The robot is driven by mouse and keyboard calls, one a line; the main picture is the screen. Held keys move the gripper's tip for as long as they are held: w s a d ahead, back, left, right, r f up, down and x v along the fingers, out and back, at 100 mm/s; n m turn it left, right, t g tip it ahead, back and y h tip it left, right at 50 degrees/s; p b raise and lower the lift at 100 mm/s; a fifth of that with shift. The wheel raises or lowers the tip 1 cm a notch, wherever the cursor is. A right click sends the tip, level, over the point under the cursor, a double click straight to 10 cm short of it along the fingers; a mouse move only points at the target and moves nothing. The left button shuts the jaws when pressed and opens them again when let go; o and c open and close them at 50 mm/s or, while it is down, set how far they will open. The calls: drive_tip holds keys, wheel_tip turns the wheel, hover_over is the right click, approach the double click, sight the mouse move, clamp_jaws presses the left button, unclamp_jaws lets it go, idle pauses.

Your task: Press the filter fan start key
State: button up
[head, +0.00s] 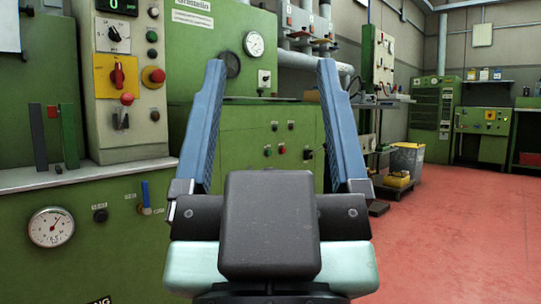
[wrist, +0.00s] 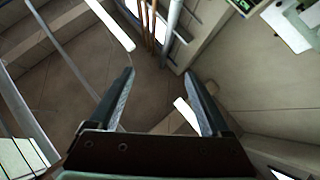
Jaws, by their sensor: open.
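My gripper (head: 270,65) is raised in front of the head camera, its two blue fingers wide apart with nothing between them. It also shows open and empty in the wrist view (wrist: 159,74). The labels are too small to read, so I cannot tell which control is the filter fan start key.
At left, a beige control panel (head: 135,140) has a yellow-and-red rotary switch (head: 118,75) and red knobs. A round gauge (head: 51,227) sits low left. A grey bin (head: 407,160) stands at right. The red floor (head: 455,240) at right is mostly clear. The wrist view shows ceiling and pipes.

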clamp_jaws()
idle(1.5)
